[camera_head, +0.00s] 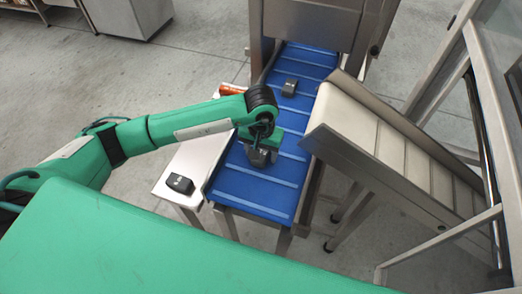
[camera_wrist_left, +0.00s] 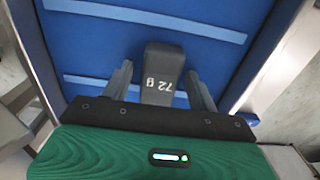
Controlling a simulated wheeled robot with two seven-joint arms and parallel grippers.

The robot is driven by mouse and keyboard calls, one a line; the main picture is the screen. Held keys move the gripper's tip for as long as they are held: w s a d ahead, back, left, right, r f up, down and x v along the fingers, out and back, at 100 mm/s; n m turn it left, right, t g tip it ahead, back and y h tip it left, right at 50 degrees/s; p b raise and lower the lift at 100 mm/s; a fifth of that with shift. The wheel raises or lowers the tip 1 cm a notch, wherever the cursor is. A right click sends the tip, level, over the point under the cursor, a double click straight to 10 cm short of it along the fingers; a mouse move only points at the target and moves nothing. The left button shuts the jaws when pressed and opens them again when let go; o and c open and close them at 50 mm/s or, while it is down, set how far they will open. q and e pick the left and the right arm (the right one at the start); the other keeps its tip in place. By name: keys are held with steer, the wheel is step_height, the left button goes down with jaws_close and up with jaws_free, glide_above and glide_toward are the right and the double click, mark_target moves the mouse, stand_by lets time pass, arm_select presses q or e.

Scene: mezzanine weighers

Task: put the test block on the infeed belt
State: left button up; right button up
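A dark test block (camera_wrist_left: 163,75) marked "72 g" is over or on the blue infeed belt (camera_wrist_left: 100,50) in the left wrist view. My left gripper (camera_wrist_left: 160,82) has its fingers on either side of the block, apart, with a gap showing at least on the left, so it looks open around it. In the head view my left gripper (camera_head: 262,157) is low over the near part of the infeed belt (camera_head: 250,190) and hides most of that block. Whether the block's underside touches the belt is hidden. My right gripper is not in view.
Another dark block (camera_head: 180,184) with white marking lies on the pale side table (camera_head: 197,160). A grey-brown block (camera_head: 290,87) sits farther up the belt. An orange item (camera_head: 232,89) lies beside the belt. A metal-sided inclined conveyor (camera_head: 375,125) stands close on the right.

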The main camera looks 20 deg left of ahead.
arm_select(q)
steer(key=shift+r, duration=0.1)
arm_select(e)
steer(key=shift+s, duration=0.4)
arm_select(q)
steer(key=shift+r, duration=0.3)
step_height(320, 180, up, 12)
steer(key=b, duration=0.1)
steer(key=shift+f, duration=0.25)
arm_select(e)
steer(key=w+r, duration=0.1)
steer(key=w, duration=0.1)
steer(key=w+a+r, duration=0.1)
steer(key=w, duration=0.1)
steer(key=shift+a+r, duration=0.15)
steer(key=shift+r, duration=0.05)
arm_select(q)
steer(key=shift+f, duration=0.1)
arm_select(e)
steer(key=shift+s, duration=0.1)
